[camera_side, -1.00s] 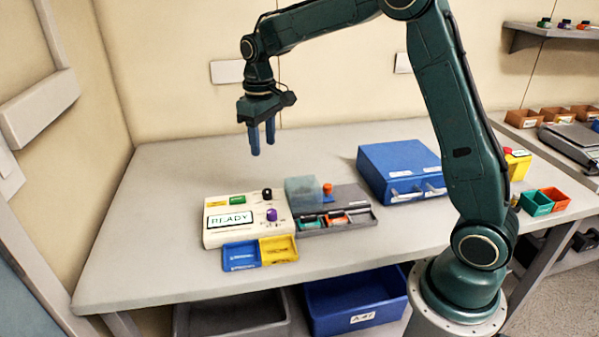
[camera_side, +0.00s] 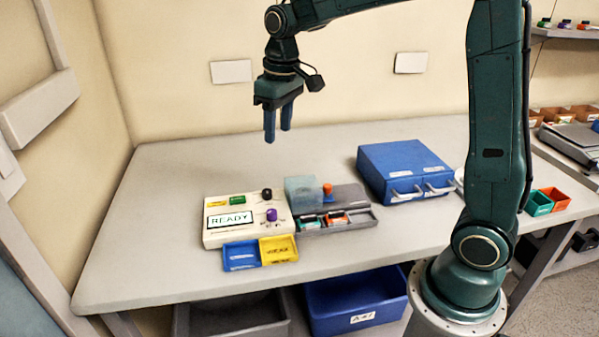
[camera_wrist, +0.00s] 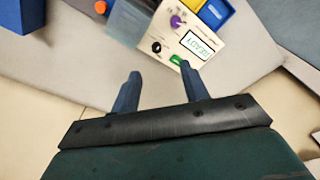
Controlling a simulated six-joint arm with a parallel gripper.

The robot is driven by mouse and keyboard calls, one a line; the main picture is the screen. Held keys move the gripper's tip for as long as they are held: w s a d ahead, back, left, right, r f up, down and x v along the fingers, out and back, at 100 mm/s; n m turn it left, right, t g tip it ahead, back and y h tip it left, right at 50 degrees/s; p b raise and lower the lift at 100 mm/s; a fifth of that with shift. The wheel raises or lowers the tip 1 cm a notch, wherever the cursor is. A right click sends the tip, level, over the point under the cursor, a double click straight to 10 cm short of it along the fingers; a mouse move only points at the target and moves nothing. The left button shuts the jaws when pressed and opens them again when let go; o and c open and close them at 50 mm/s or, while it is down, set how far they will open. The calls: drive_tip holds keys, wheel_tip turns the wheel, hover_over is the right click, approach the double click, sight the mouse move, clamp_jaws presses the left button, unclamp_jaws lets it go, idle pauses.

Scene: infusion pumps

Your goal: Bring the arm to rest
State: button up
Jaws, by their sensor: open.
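My gripper (camera_side: 278,137) hangs in the air above the back of the table, its blue fingers pointing down, open and empty. In the wrist view its two fingers (camera_wrist: 160,95) stand apart with nothing between them. The cream pump (camera_side: 228,220) with a "READY" screen lies on the table below and left of the gripper; it also shows at the top of the wrist view (camera_wrist: 178,47). The pump has a purple knob, a black knob and a green part. My gripper touches nothing.
A grey tray (camera_side: 362,217) with small parts and a translucent box (camera_side: 301,192) sits beside the pump. Blue (camera_side: 240,256) and yellow (camera_side: 279,250) trays are in front. A blue drawer case (camera_side: 400,165) stands to the right. The table's left part is clear.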

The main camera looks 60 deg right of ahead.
drive_tip(key=s+a+r+t, duration=0.1)
drive_tip(key=s+a+t, duration=0.1)
drive_tip(key=s, duration=0.9)
drive_tip(key=s+a+r+t, duration=0.1)
drive_tip(key=s+t, duration=0.1)
drive_tip(key=s, duration=1)
drive_tip(key=shift+s+a+m, duration=0.3)
drive_tip(key=shift+a, duration=0.1)
